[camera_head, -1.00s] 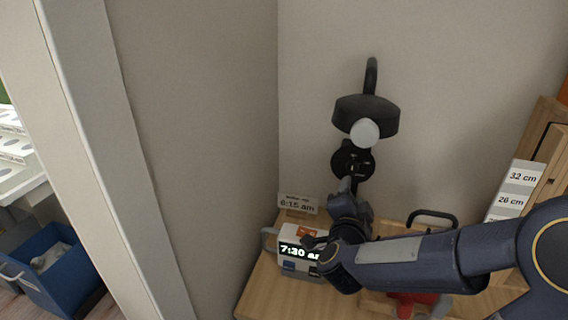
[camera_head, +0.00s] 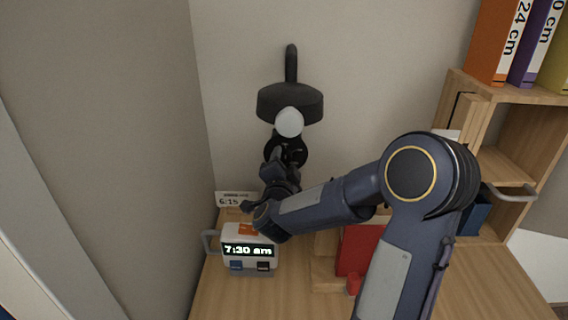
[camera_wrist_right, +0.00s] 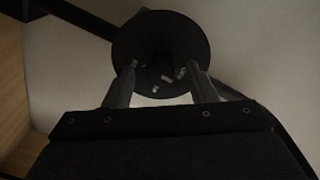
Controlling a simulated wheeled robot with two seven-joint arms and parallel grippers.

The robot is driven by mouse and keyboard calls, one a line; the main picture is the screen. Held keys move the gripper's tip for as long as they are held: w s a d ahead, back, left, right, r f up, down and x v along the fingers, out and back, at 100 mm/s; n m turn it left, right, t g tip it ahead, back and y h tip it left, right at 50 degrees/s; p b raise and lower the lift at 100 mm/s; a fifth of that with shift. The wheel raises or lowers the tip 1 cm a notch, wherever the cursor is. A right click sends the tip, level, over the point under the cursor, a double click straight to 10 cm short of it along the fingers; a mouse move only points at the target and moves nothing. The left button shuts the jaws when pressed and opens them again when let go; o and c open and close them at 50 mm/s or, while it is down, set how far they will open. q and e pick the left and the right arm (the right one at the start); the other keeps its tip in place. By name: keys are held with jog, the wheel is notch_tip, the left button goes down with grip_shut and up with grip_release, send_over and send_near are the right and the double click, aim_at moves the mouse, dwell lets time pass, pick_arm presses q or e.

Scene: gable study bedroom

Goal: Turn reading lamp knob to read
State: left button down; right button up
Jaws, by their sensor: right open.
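The reading lamp is black and fixed to the wall, with a wide shade (camera_head: 290,104) and a white bulb (camera_head: 289,122). Below it is its round dark plate (camera_head: 299,148), partly hidden by my right gripper (camera_head: 277,156). In the right wrist view the dark disc (camera_wrist_right: 185,35) fills the space ahead, with small pale marks on its lower part. My right gripper (camera_wrist_right: 160,75) is open, its two fingers on either side of the disc's dark centre, where the knob is too dark to make out clearly. I cannot tell whether the fingers touch it. My left gripper is not in view.
A white clock (camera_head: 249,247) reading 7:30 am stands on the wooden desk (camera_head: 225,298) below the gripper, with a 6:15 card (camera_head: 234,199) behind. A red item (camera_head: 358,250) and a wooden shelf (camera_head: 512,94) with binders are at right. The wall is close at left.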

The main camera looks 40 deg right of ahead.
jog(key=shift+c, duration=0.4)
jog(key=c, duration=0.9)
jog(key=shift+f+m+b, duration=0.15)
jog(key=shift+m+b, duration=0.35)
jog(key=shift+b, duration=0.45)
jog(key=m+b, duration=1.1)
jog(key=b, duration=0.1)
jog(key=shift+y, duration=0.3)
jog(key=m+b, duration=0.3)
jog(key=shift+m, duration=0.3)
jog(key=m+b, duration=0.4)
jog(key=shift+y, duration=0.3)
jog(key=m+b, duration=0.4)
jog(key=shift+s+d+t, duration=0.1)
jog(key=shift+t, duration=0.2)
jog(key=shift+m+b, duration=1.1)
jog(key=shift+m, duration=0.5)
jog(key=shift+r, duration=0.2)
